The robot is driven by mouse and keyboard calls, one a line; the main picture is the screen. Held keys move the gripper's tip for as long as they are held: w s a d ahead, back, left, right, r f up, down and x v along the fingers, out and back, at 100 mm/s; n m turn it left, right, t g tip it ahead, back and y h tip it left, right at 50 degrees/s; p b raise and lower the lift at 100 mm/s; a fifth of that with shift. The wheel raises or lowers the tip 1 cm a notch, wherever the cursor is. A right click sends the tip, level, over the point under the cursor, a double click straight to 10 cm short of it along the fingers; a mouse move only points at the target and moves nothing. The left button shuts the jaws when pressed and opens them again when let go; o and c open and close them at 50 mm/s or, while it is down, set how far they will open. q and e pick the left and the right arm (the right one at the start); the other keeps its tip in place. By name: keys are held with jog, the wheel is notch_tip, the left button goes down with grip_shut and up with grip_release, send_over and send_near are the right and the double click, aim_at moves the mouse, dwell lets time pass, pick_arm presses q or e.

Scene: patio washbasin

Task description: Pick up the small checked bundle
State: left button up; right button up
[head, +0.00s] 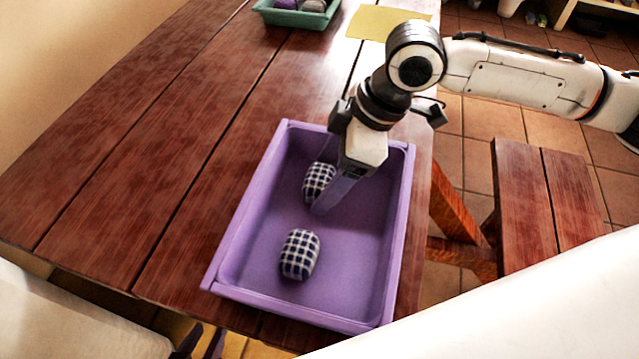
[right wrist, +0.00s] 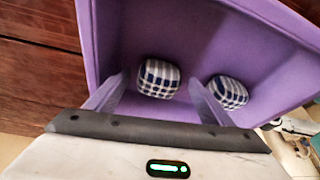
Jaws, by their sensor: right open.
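Two dark-blue-and-white checked bundles lie apart in a purple tray (head: 253,205) on the table. The far bundle (head: 317,180) is partly hidden by my right gripper (head: 328,205); the near bundle (head: 299,254) lies in full view. I cannot tell surely which is smaller. In the right wrist view my right gripper (right wrist: 160,98) is open and empty. The far bundle (right wrist: 158,78) shows between its fingers, not held. The near bundle (right wrist: 228,92) lies just outside the right-hand finger. My left gripper is not in view.
The tray's raised walls surround the bundles and my right gripper. A green container (head: 298,16) with small items and a yellow sheet (head: 388,22) lie at the table's far end. A wooden bench (head: 548,200) stands to the right. The table (head: 130,150) left of the tray is clear.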

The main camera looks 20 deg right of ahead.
jog(key=shift+a+f, duration=0.2)
jog(key=shift+f, duration=0.2)
jog(key=shift+c, duration=0.3)
jog(key=shift+w+r, duration=0.1)
jog(key=c, duration=1.2)
